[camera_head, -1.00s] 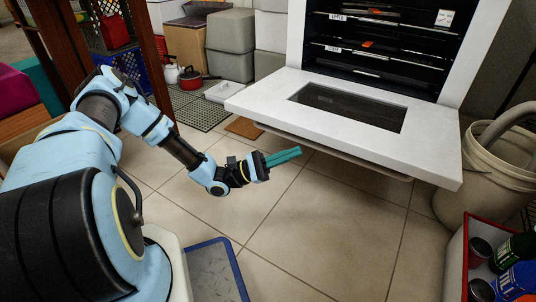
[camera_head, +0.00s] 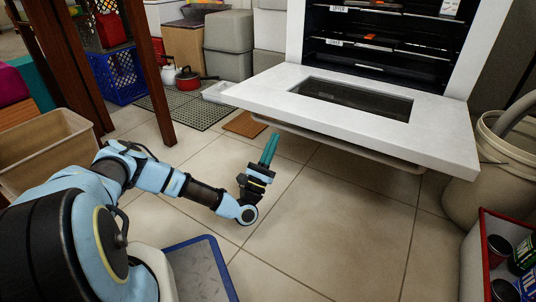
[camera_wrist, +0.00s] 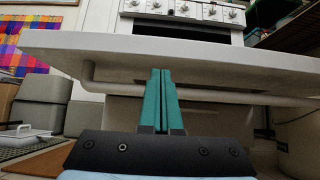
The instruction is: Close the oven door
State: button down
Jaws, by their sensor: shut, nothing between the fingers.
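The white oven door (camera_head: 440,130) hangs open, folded down flat in front of the oven (camera_head: 480,50), with a dark window in its middle. Its handle bar (camera_head: 345,150) runs along the underside near the front edge. My gripper (camera_head: 269,149) is shut and empty, with teal fingers pointing up toward the left part of the door's front edge. In the wrist view the fingers (camera_wrist: 162,100) stand below the door's edge (camera_wrist: 200,52), in front of the handle bar (camera_wrist: 225,97). I cannot tell whether they touch it.
A beige bin (camera_head: 490,180) stands right of the door, with a red-edged box (camera_head: 495,260) of cans in front. A red pot (camera_head: 187,80), white tray (camera_head: 217,92) and grey crates (camera_head: 228,45) are at the back left. A wooden post (camera_head: 150,70) stands left. Tiled floor before the door is clear.

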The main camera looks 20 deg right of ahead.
jog(key=shift+x, duration=1.75)
